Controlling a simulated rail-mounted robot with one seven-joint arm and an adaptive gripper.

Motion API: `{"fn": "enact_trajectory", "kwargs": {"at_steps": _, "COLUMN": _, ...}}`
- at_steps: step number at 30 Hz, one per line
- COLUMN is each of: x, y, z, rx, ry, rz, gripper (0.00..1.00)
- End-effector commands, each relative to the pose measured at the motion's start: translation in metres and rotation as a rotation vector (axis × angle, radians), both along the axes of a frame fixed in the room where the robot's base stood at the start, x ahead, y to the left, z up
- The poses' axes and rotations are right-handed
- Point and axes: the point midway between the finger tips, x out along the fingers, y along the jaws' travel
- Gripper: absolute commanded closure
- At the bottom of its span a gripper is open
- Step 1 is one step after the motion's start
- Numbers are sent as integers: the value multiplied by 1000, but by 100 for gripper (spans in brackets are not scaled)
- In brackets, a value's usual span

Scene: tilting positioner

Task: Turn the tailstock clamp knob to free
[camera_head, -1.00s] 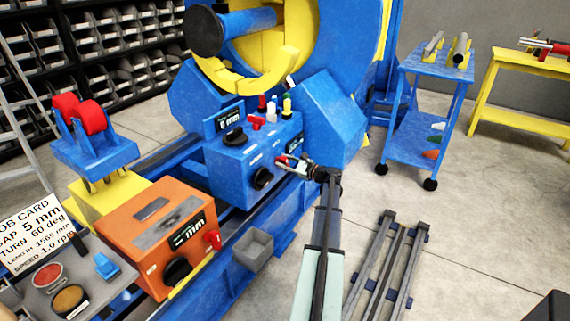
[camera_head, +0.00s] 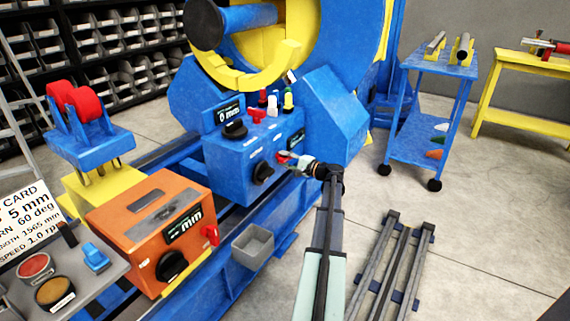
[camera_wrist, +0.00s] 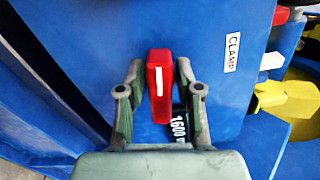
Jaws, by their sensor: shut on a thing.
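The clamp knob (camera_wrist: 159,85) is a red bar handle with a white stripe, on a blue panel (camera_wrist: 85,75) in the wrist view. The stripe runs nearly up and down in the picture, slightly tilted. A white "CLAMP" label (camera_wrist: 232,52) is to its right. My gripper (camera_wrist: 158,95) has one finger on each side of the knob and is shut on it. In the head view, my gripper (camera_head: 292,160) is at the right side of the blue control box (camera_head: 235,165). The knob is only a small red patch there.
A black dial (camera_head: 262,171) sits left of my gripper on the blue box, with small coloured knobs (camera_head: 272,105) on top.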

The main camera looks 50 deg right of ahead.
Motion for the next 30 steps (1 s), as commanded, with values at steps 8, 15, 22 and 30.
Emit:
{"fn": "enact_trajectory", "kwargs": {"at_steps": 8, "x": 0, "y": 0, "z": -4, "rx": -152, "ry": -14, "rz": -1, "gripper": 100}}
{"fn": "enact_trajectory", "kwargs": {"at_steps": 15, "x": 0, "y": 0, "z": -3, "rx": -208, "ry": -19, "rz": -1, "gripper": 100}}
{"fn": "enact_trajectory", "kwargs": {"at_steps": 22, "x": 1, "y": 0, "z": -2, "rx": -217, "ry": -21, "rz": -1, "gripper": 100}}
{"fn": "enact_trajectory", "kwargs": {"at_steps": 30, "x": 1, "y": -1, "z": -2, "rx": -216, "ry": -21, "rz": -1, "gripper": 52}}
